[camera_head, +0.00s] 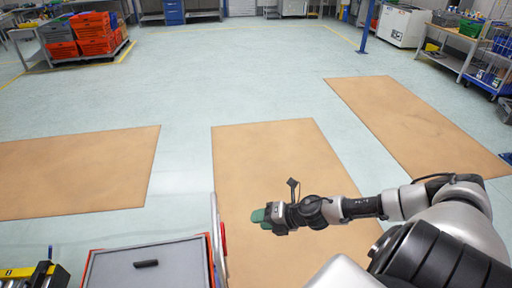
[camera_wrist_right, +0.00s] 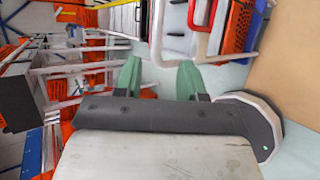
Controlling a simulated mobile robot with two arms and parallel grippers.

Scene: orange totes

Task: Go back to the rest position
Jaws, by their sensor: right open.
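My right gripper (camera_head: 262,216) is in the lower right of the head view, on an arm reaching in from the right. Its green fingers point left, beside the grey-topped tote or cart (camera_head: 185,262). In the right wrist view the two green fingers (camera_wrist_right: 159,80) stand apart with nothing between them. My left gripper does not show in either view.
The grey top has an orange edge and carries a small black object (camera_head: 146,263). Tan mats (camera_head: 270,150) lie on the open floor. A workbench (camera_head: 455,45) stands at the upper right.

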